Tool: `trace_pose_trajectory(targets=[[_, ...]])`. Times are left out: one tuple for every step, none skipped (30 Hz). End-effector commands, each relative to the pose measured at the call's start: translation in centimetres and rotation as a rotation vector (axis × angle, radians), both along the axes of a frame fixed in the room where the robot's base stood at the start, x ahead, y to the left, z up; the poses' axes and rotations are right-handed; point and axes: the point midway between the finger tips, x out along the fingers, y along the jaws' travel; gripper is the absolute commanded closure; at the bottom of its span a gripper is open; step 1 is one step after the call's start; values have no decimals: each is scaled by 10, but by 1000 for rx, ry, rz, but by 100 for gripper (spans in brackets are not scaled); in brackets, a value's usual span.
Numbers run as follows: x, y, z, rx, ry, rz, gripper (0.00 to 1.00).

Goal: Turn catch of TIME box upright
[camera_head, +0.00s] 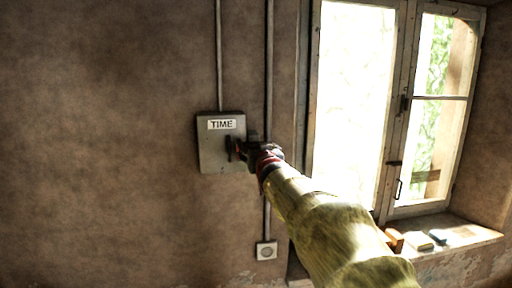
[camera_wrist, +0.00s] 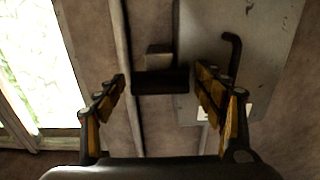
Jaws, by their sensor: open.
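The grey TIME box (camera_head: 208,155) is fixed to the wall, its white label near the top. In the wrist view the box (camera_wrist: 268,25) is at upper right, upside down. A black bar (camera_wrist: 160,82), seemingly the catch, lies crosswise in front of a small block beside the box's edge. My gripper (camera_head: 250,150) is at the box's right side and hides part of that edge. In the wrist view my gripper (camera_wrist: 163,92) is open, one finger on each side of the bar, with gaps visible. Contact cannot be told in depth. A dark bent rod (camera_wrist: 235,52) stands on the box front.
Two conduits run down the wall, one (camera_head: 219,60) to the box and one (camera_head: 269,75) passing right of it to a socket (camera_head: 266,251). A window (camera_head: 355,100) is at right, with small items on its sill (camera_head: 465,235). The wall left of the box is clear.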

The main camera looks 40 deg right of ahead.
Motion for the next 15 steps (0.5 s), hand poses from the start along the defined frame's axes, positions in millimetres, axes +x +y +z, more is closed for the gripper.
trace_pose_trajectory(targets=[[0,0,0,0,0,0,30],[0,0,0,0,0,0,30],[0,0,0,0,0,0,30],[0,0,0,0,0,0,32],[0,0,0,0,0,0,34],[0,0,0,0,0,0,36],[0,0,0,0,0,0,38],[0,0,0,0,0,0,39],[0,0,0,0,0,0,42],[0,0,0,0,0,0,43],[0,0,0,0,0,0,45],[0,0,0,0,0,0,47],[0,0,0,0,0,0,49],[0,0,0,0,0,0,51],[0,0,0,0,0,0,53]])
